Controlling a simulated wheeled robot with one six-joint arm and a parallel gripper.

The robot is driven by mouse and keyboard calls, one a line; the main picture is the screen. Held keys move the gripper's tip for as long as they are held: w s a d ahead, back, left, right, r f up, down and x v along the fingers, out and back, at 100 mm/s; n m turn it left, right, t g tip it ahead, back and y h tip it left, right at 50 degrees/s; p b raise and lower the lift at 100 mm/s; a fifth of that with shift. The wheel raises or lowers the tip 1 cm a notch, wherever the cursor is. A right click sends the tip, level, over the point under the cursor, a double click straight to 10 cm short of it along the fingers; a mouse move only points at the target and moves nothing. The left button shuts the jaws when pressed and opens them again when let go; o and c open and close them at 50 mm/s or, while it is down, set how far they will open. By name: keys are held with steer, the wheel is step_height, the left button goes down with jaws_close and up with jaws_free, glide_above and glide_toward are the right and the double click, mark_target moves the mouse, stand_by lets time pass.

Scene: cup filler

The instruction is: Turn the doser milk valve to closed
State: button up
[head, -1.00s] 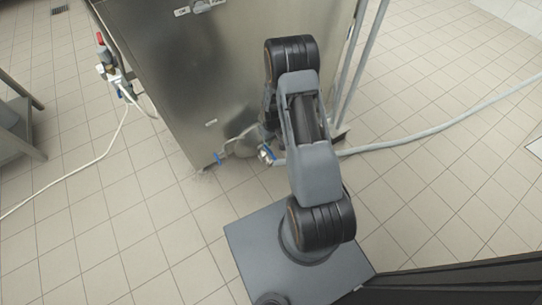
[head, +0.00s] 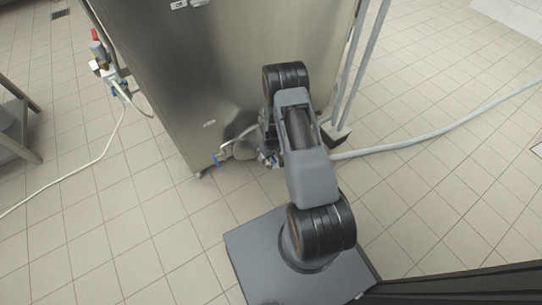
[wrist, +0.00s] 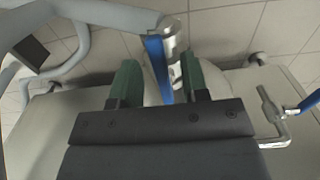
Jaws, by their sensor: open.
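In the wrist view a valve with a metal body (wrist: 174,32) and a flat blue lever (wrist: 157,66) sits between the two green fingers of my gripper (wrist: 160,76). The gripper is open, one finger on each side of the lever, with gaps visible. In the head view this valve (head: 271,160) shows low at the machine, partly behind my arm, and my gripper is hidden there. A second blue-handled valve (head: 217,160) is to its left; it appears at the right of the wrist view (wrist: 272,108). No label shows which is the milk valve.
The steel machine (head: 220,80) stands behind my arm. A thick grey hose (head: 420,138) runs right across the tiled floor. Pipes (head: 355,75) rise beside the machine. A red-topped fitting (head: 102,58) with a white line is at the left.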

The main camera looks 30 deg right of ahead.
steer(key=shift+c, duration=0.2)
jaws_close()
